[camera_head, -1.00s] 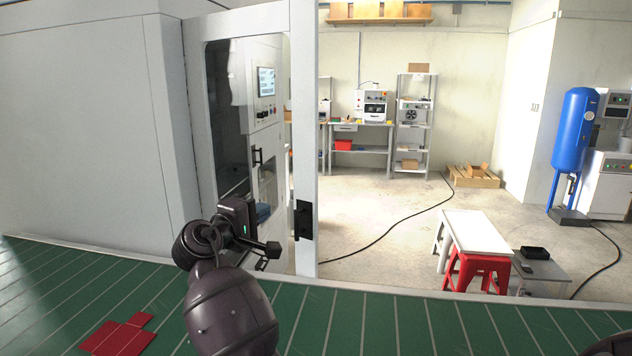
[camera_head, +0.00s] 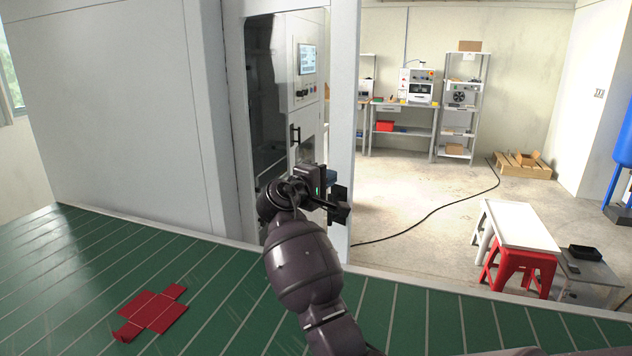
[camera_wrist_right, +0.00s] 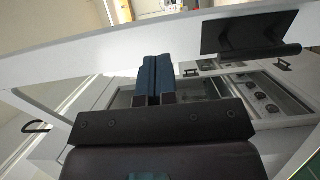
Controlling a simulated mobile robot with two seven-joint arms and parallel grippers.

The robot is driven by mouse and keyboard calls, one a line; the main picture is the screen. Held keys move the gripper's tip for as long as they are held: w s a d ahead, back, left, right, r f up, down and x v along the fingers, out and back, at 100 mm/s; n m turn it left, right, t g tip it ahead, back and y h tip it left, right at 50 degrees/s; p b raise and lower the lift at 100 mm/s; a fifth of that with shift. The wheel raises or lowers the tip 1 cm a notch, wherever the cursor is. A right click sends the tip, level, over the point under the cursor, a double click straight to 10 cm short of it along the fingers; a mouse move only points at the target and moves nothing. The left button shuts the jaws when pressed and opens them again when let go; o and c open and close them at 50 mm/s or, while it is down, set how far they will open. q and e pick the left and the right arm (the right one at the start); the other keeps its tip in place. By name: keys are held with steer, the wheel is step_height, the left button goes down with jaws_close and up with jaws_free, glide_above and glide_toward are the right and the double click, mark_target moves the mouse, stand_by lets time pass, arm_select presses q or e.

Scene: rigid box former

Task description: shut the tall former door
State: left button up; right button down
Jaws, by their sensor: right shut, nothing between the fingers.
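The tall former door (camera_head: 344,110) is a white frame with a dark glass panel, standing at the right of the big white housing. It seems to stand open, but how far I cannot tell. Its black handle (camera_head: 340,192) is on the white edge post, partly covered by my right gripper (camera_head: 338,207). In the right wrist view the handle (camera_wrist_right: 250,33) is at upper right on the white bar. My right gripper (camera_wrist_right: 157,80) is shut and empty there, its blue-grey fingers together below and left of the handle. I cannot tell whether they touch the door. My left gripper is not in view.
A green lined surface (camera_head: 80,270) with a red cross-shaped patch (camera_head: 152,312) lies in front. A control panel with a screen (camera_head: 306,60) shows behind the glass. A white-topped table (camera_head: 518,225), a red stool (camera_head: 520,268) and a cable stand right.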

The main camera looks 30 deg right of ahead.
mark_target(347, 167)
steer(key=x, duration=0.4)
steer(key=shift+w+d+p, duration=0.25)
steer(key=shift+d+p, duration=0.05)
steer(key=shift+d, duration=0.35)
steer(key=shift+w+d, duration=0.1)
steer(key=shift+d, duration=0.05)
